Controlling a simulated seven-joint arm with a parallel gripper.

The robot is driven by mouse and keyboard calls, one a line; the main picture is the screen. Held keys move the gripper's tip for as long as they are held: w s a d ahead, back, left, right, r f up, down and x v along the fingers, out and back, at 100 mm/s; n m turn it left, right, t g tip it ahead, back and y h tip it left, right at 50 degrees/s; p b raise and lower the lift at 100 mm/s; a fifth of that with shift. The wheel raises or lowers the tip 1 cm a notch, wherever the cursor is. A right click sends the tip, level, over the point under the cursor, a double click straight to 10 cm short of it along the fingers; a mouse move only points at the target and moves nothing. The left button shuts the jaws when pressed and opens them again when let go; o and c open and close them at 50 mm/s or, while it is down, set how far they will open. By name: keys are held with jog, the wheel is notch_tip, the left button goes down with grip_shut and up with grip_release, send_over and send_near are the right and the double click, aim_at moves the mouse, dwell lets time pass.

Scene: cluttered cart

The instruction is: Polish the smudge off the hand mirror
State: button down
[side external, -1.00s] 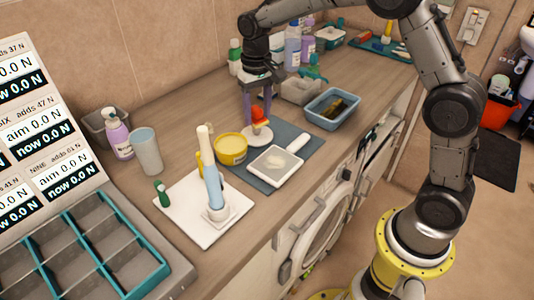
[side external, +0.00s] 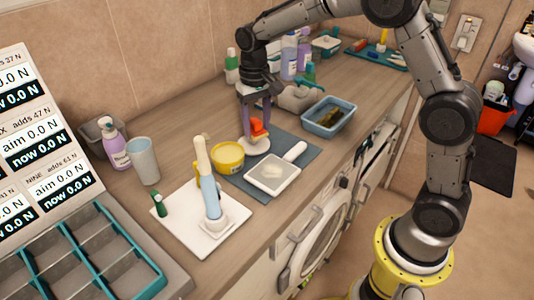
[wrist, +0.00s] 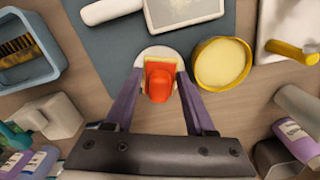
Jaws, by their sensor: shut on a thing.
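The hand mirror (side external: 272,176) lies face up on a blue-grey mat, its white handle (side external: 295,151) pointing to the back right. A pale smudge (side external: 272,171) shows on its glass. My gripper (wrist: 159,82) is shut on an orange-red handled pad (wrist: 158,87), with a finger on each side. The pad's pale yellow edge shows beneath the orange part. It is over a round white dish (side external: 252,147) behind the mirror; I cannot tell whether they touch. In the wrist view, the mirror (wrist: 180,8) is only partly in frame.
An open yellow tin (side external: 228,157) stands left of the dish. A white board (side external: 180,222) holds an upright blue-and-white handled tool (side external: 210,190). A blue tub (side external: 327,118) with a brush is to the right. Cups and bottles line the wall.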

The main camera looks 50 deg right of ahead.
send_near(263, 167)
jog(key=shift+n, duration=0.3)
jog(key=shift+f, duration=2.65)
jog(key=shift+f, duration=0.6)
jog(key=shift+s, duration=0.1)
jog(key=shift+s+r, duration=0.1)
jog(key=shift+s, duration=0.9)
jog(key=shift+s+d+f, duration=0.1)
jog(key=shift+s, duration=1.15)
jog(key=shift+s+f, duration=0.15)
jog(key=shift+s, duration=1.1)
jog(key=shift+w+r, duration=0.25)
jog(key=shift+w, duration=1.05)
jog(key=shift+w+f, duration=0.15)
jog(key=shift+w, duration=1)
jog(key=shift+w+f, duration=0.15)
jog(key=shift+w, duration=1)
